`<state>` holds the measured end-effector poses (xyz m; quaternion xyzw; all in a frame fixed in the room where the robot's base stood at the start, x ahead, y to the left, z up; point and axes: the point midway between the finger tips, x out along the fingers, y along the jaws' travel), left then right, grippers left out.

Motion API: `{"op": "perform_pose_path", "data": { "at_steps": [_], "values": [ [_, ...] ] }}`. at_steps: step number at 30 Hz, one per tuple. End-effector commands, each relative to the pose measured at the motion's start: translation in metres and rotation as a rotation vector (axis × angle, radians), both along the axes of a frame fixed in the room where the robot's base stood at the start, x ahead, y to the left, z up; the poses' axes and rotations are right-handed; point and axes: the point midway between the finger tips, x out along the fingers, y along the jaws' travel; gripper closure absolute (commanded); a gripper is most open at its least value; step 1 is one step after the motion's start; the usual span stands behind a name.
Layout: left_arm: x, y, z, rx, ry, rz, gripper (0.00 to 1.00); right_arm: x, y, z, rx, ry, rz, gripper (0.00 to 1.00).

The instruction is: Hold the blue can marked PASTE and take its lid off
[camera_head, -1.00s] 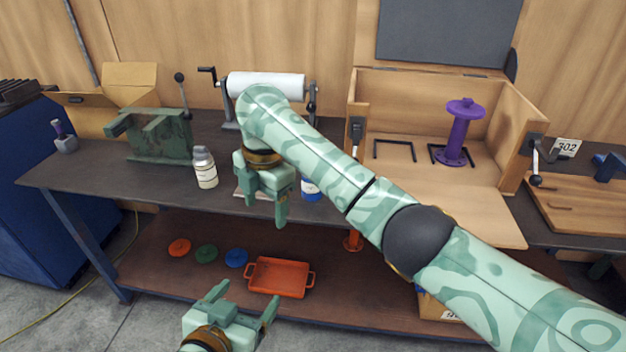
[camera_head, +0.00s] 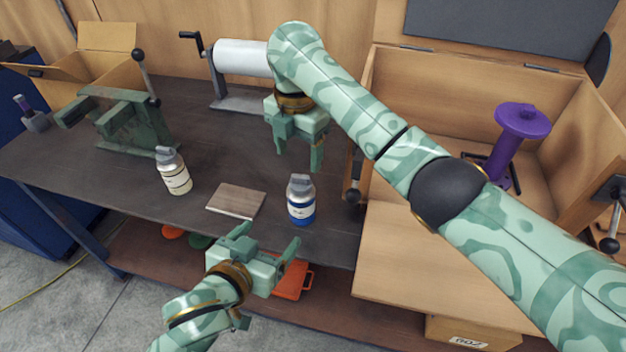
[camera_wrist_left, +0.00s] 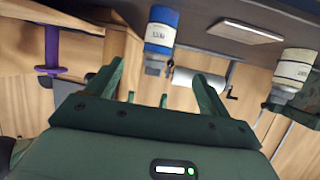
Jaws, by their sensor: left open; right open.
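The blue can (camera_head: 301,201) stands upright near the bench's front edge, with a silver-grey top and a pale label band. In the left wrist view the blue can (camera_wrist_left: 161,30) shows upside down, beyond the fingers. My left gripper (camera_head: 268,246) is open and empty, in front of the bench edge, below and left of the can. Its fingers also show in the left wrist view (camera_wrist_left: 155,85). My right gripper (camera_head: 297,150) is open and empty above the bench, behind the can and higher than it. Neither gripper touches the can.
A cream-labelled bottle (camera_head: 173,172) and a flat wooden block (camera_head: 236,200) stand left of the can. A green vise-like fixture (camera_head: 130,125) and a white roll (camera_head: 243,58) are farther back. A wooden box (camera_head: 440,240) with a purple spool (camera_head: 517,135) fills the right. An orange tray (camera_head: 294,281) is below.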

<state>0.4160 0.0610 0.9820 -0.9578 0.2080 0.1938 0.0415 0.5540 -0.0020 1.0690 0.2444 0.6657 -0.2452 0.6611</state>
Motion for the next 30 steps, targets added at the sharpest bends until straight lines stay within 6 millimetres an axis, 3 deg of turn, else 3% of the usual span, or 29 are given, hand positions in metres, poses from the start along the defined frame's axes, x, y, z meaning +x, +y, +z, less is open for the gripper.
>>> {"op": "perform_pose_path", "data": {
  "at_steps": [8, 21, 30],
  "values": [
    [0.017, -0.008, -0.008, 0.001, -0.001, 0.001, 0.19, 0.000, 0.000, 0.000, 0.001, -0.001, 0.001, 0.33],
    [0.101, -0.046, -0.046, 0.001, -0.001, 0.001, 0.19, 0.000, 0.000, 0.000, 0.001, -0.001, 0.000, 0.33],
    [0.134, -0.061, -0.062, 0.000, 0.001, 0.000, 0.19, 0.000, 0.000, 0.000, 0.001, -0.001, 0.000, 0.33]
  ]
}}
